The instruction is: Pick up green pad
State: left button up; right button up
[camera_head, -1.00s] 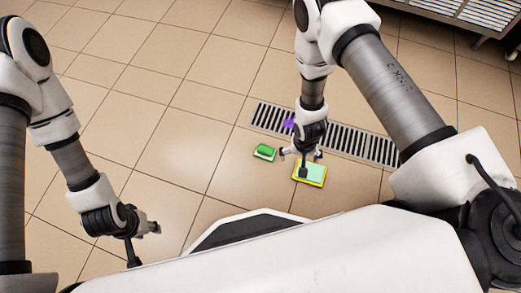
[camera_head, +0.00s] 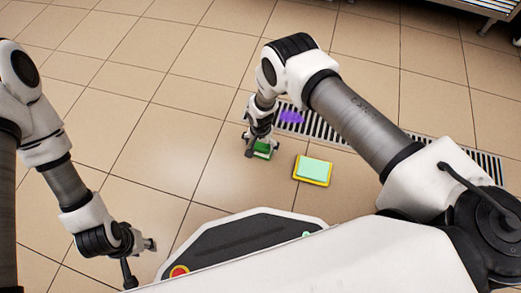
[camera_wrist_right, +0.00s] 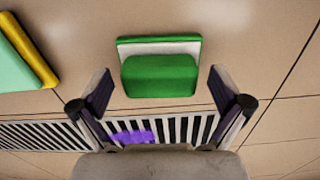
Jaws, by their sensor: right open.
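The green pad (camera_head: 263,150) lies on the tiled floor below my right gripper, partly hidden by it in the head view. In the right wrist view the green pad (camera_wrist_right: 160,74) shows a green block on a white layer with a green edge. My right gripper (camera_head: 259,147) is over the pad. In the right wrist view its fingers (camera_wrist_right: 160,92) are spread wide with nothing between them, and the pad appears ahead of the fingertips. My left gripper (camera_head: 140,262) is low at the left, away from the pad, with its fingers partly seen.
A yellow pad with a pale green top (camera_head: 313,170) lies right of the green pad; it also shows in the wrist view (camera_wrist_right: 18,58). A floor drain grate (camera_head: 318,127) with a purple object (camera_head: 291,117) lies behind. A metal rack (camera_head: 491,8) stands at the back right. Floor at left is clear.

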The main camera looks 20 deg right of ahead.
aim_at(260, 145)
jog(key=c, duration=1.2)
notch_tip(260, 145, up, 9)
jog(key=p, duration=0.5)
jog(key=shift+r, duration=0.2)
jog(key=shift+r+p, duration=0.35)
jog(key=shift+r, duration=0.1)
jog(key=shift+f, duration=0.1)
